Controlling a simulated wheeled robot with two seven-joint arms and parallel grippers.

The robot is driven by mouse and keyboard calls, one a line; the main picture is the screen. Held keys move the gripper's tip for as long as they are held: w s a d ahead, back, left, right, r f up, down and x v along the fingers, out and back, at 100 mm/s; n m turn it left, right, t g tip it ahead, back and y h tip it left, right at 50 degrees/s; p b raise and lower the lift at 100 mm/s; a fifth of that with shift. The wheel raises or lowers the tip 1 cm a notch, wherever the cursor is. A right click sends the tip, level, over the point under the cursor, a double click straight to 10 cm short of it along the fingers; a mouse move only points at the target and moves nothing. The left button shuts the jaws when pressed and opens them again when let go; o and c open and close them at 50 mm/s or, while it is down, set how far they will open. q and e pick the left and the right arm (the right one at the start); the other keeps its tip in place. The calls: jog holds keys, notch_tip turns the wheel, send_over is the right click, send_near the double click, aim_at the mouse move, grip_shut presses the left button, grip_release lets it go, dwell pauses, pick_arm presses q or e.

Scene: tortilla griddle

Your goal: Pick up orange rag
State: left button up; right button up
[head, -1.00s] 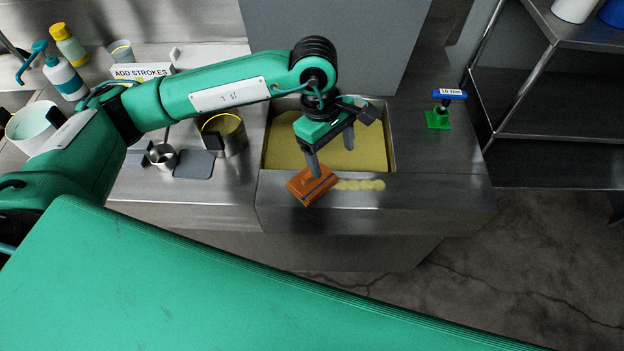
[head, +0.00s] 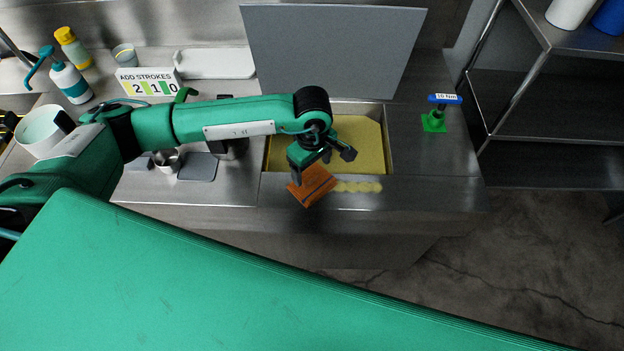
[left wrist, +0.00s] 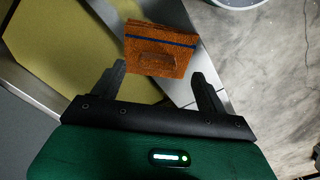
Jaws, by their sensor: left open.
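The orange rag (head: 314,187) lies folded on the steel front ledge of the griddle, with a dark blue stripe across it. It also shows in the left wrist view (left wrist: 160,52), just beyond the fingertips. My left gripper (head: 320,170) is at the rag's far side, tilted, with its jaws open. In the left wrist view the fingers (left wrist: 158,70) are spread wide with nothing between them. The gripper hides part of the rag's far edge in the head view. My right gripper is not in view.
The yellowish griddle surface (head: 355,145) lies behind the rag, with a grey upright panel (head: 335,50) at its back. Pale yellow blobs (head: 358,186) lie right of the rag. A green-based, blue-topped tool (head: 434,122) stands farther right. A counter sign (head: 148,82) and bottles stand left.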

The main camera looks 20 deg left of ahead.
aim_at(312, 177)
pick_arm(q)
notch_tip(312, 177, down, 3)
jog(key=shift+f+p, duration=0.1)
jog(key=shift+p, duration=0.65)
jog(key=shift+w+f, duration=0.1)
jog(key=shift+f, duration=0.2)
jog(key=c, duration=1.1)
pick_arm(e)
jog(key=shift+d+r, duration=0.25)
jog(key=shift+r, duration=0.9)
